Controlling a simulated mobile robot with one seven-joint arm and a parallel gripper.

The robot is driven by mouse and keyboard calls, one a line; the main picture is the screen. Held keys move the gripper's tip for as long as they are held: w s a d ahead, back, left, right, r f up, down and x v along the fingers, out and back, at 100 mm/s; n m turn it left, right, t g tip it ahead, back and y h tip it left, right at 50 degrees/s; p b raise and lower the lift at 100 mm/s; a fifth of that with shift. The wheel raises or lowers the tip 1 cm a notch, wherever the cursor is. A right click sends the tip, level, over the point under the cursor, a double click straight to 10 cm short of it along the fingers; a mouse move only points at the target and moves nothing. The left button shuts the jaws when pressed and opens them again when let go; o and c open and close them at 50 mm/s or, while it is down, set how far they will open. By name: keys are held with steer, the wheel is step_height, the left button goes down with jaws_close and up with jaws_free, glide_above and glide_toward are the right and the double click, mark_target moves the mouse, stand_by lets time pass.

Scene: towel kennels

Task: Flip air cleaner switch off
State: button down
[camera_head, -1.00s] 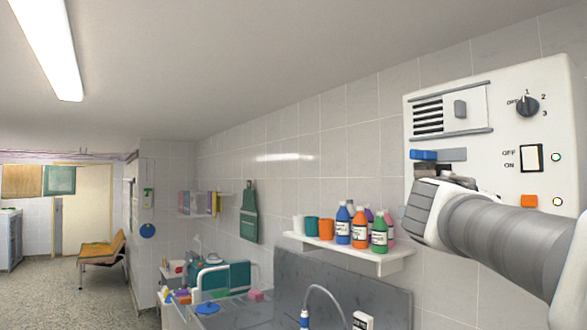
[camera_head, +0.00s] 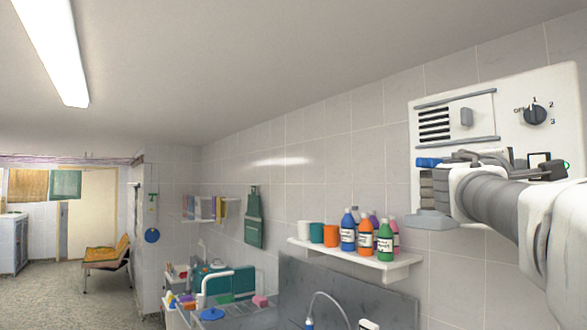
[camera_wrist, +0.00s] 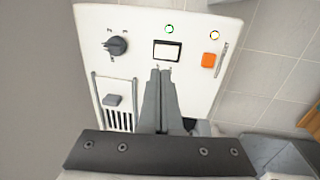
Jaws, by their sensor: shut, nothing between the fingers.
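The air cleaner is a white wall panel (camera_head: 510,100) at the right of the head view. Its rocker switch (camera_wrist: 167,50) has a white face in a black frame and shows near the top middle of the wrist view. In the head view the switch (camera_head: 540,158) is partly hidden by my arm. My gripper (camera_wrist: 160,72) is shut and empty, with its fingertips just beside the switch's lower edge in the wrist view. I cannot tell whether they touch it. The OFF and ON labels are hidden now.
A shelf (camera_head: 360,259) with several bottles and cups lies left of the panel.

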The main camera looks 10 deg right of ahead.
mark_target(539, 160)
steer(key=p+x, duration=0.3)
steer(key=x, duration=0.8)
steer(key=shift+p, duration=0.35)
steer(key=shift+r, duration=0.15)
steer(key=r+p, duration=0.1)
steer(key=p, duration=0.2)
steer(key=shift+w+d+y, duration=0.1)
steer(key=shift+y, duration=0.2)
steer(key=shift+f+b, duration=0.35)
steer(key=shift+f, duration=0.1)
